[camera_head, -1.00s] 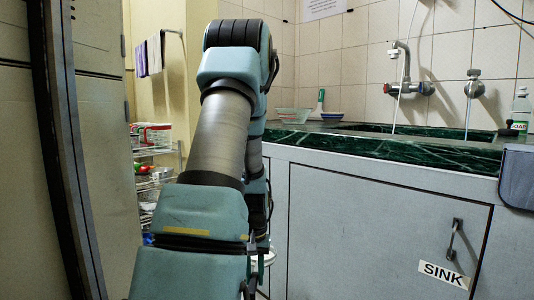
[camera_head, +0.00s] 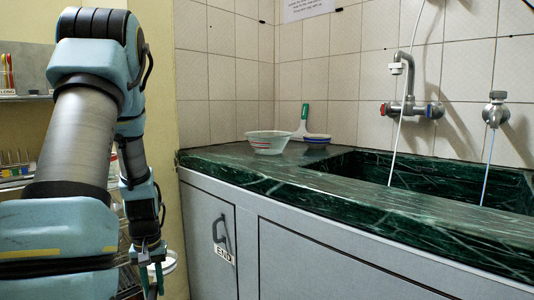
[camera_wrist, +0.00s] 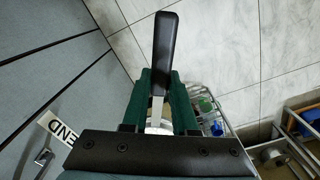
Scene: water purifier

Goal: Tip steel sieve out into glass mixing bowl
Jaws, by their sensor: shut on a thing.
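My gripper (camera_wrist: 161,97) is shut on the steel sieve, whose black handle (camera_wrist: 165,42) rises between the green fingers in the wrist view. In the head view my gripper (camera_head: 152,277) hangs low at the left, beside the counter's end. The pale round rim of the sieve (camera_head: 170,264) shows there, partly hidden by the gripper; its contents cannot be seen. The glass mixing bowl (camera_head: 268,144) appears to be the clear, wide bowl on the counter near the back wall. It is well apart from my gripper, to the upper right.
The green marble counter (camera_head: 245,170) has a bare front strip and a sunken sink (camera_head: 440,175) at right. A tap (camera_head: 407,108) is on the wall. Racks stand left.

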